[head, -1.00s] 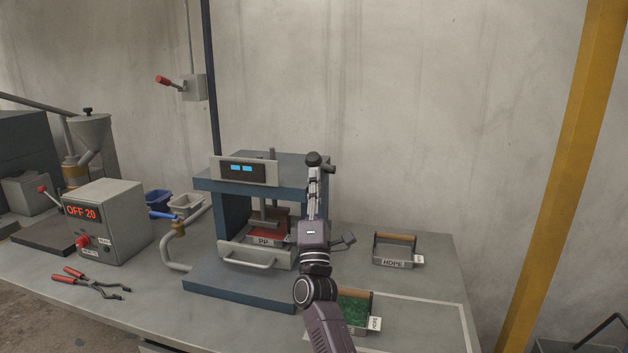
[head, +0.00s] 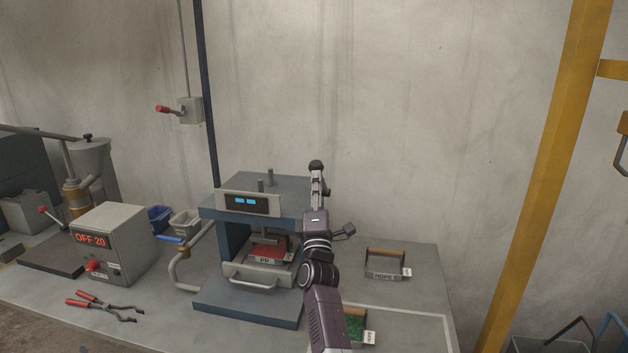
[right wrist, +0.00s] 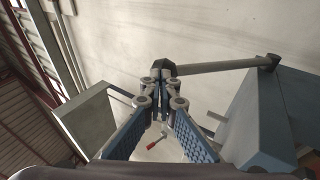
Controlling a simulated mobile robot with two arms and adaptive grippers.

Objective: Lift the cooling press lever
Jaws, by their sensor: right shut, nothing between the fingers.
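The cooling press (head: 215,232) is a blue frame with a lit display, standing on the bench. Its lever has a black knob (head: 316,165) beside the press's upper right edge. In the right wrist view the lever (right wrist: 222,66) is a dark bar running from the knob to a pivot on the blue press side. My right gripper (head: 317,181) points up just under the knob, its fingers shut and empty. In the right wrist view the fingertips (right wrist: 162,76) meet at the knob; whether they touch it I cannot tell. My left gripper is out of view.
A tray marked PP (head: 265,260) sits inside the press. An HDPE tray (head: 384,274) and a tray of green bits (head: 356,327) are to the right. A control box (head: 125,240) and red-handled tongs (head: 98,304) are left. A yellow post (head: 540,180) stands at the right.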

